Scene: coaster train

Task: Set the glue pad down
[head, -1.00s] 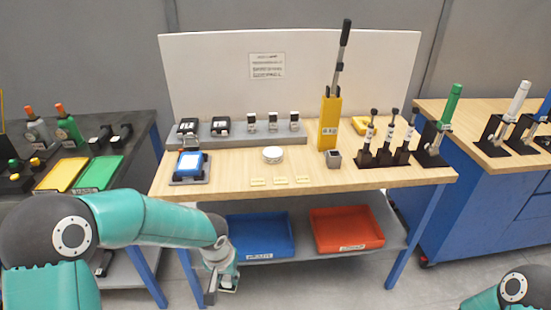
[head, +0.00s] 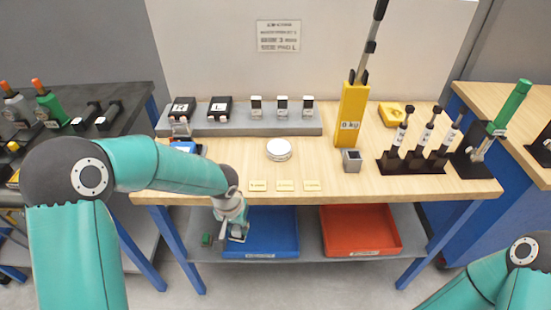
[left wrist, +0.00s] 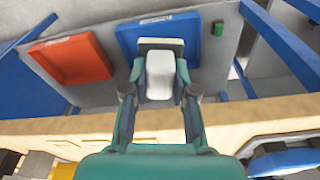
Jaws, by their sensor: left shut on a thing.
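My left gripper (head: 237,228) reaches down in front of the workbench, at the near left part of the blue tray (head: 273,229). In the left wrist view the gripper (left wrist: 160,80) is shut on a pale block with a cream edge, which I take to be the glue pad (left wrist: 160,64). The pad overlaps the blue tray (left wrist: 197,45) in that view. I cannot tell whether it touches the tray. In the head view the pad is small and mostly covered by the fingers. My right gripper is out of view; only part of its arm shows.
A red tray (head: 360,231) is on the grey lower shelf right of the blue one. A small green block (head: 206,239) lies left of the blue tray. On the tabletop are a white round disc (head: 279,149) and a yellow column (head: 350,118). The tabletop's front edge is above my gripper.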

